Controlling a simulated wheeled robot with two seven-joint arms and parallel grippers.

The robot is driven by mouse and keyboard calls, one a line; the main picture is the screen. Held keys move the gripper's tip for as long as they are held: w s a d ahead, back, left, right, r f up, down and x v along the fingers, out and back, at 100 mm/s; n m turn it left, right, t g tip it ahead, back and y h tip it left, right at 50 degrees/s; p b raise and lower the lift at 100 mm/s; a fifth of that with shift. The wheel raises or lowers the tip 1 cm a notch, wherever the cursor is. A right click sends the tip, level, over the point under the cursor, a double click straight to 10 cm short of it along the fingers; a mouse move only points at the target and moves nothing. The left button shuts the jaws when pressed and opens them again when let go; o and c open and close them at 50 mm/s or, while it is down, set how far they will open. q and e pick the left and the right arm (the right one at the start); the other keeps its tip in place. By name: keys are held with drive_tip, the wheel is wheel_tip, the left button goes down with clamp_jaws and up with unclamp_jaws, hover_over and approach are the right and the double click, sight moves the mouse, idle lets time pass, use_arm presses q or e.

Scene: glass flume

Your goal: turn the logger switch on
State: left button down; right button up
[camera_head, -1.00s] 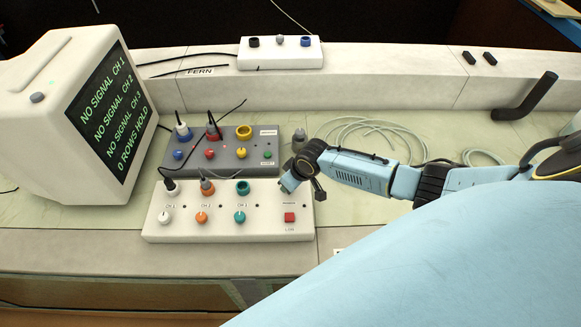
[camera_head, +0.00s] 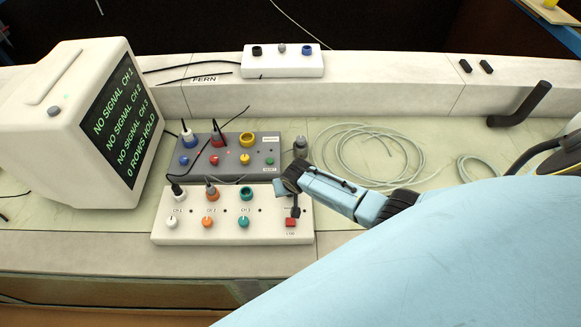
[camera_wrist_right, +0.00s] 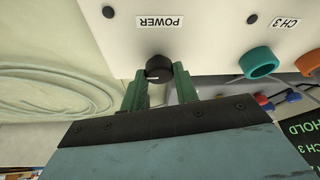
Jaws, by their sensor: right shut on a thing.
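The white logger box (camera_head: 262,236) stands on the bench, with CH 1 to CH 3 sockets and a red button (camera_head: 290,222) at its right end. My right gripper (camera_head: 285,189) is over the right end of this box, partly hiding its panel. In the right wrist view a round black switch knob (camera_wrist_right: 158,67) stands beside a POWER label (camera_wrist_right: 159,21). The green fingers of my right gripper (camera_wrist_right: 160,88) are around this knob and shut on it. A short pale mark shows on the knob. My left gripper is not in view.
A monitor (camera_head: 70,70) at the left reads NO SIGNAL for CH 1 to CH 3 and 0 ROWS HOLD. A grey box (camera_head: 220,171) with plugs stands right behind the logger. Coiled tubing (camera_head: 365,155) lies to the right. A small white box (camera_head: 283,66) is on the back ledge.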

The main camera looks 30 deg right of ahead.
idle(0.3)
drive_tip(key=o, duration=1)
drive_tip(key=shift+r, duration=0.1)
drive_tip(key=v, duration=1.3)
drive_tip(key=shift+s+a+r, duration=0.1)
